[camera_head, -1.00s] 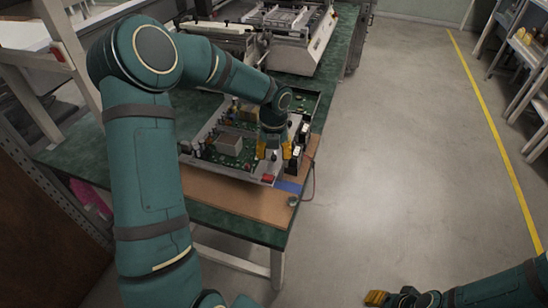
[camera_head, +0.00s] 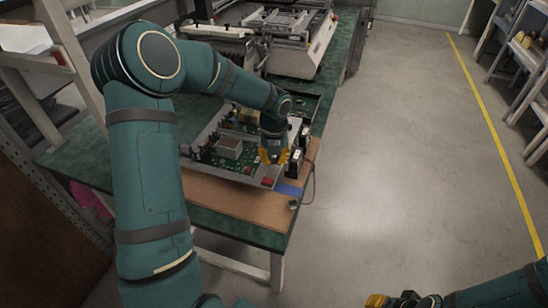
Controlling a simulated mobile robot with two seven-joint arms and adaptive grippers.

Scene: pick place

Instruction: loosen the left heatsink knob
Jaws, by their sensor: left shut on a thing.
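An open electronics unit with green circuit boards (camera_head: 228,147) in a grey metal chassis lies on the bench. Black heatsink parts (camera_head: 295,158) stand at its right side. My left gripper (camera_head: 273,158), with yellow fingertips, points down at the unit's front right, just left of these parts. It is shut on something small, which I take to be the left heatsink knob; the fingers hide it. My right gripper (camera_head: 378,301) is at the bottom edge, away from the bench and partly cut off. I cannot tell whether it is open.
The unit sits on a brown board (camera_head: 240,202) on a green bench (camera_head: 230,228). A blue patch (camera_head: 289,189), a small round metal part (camera_head: 293,204) and a thin cable lie at the bench's right edge. Machines (camera_head: 300,40) stand behind.

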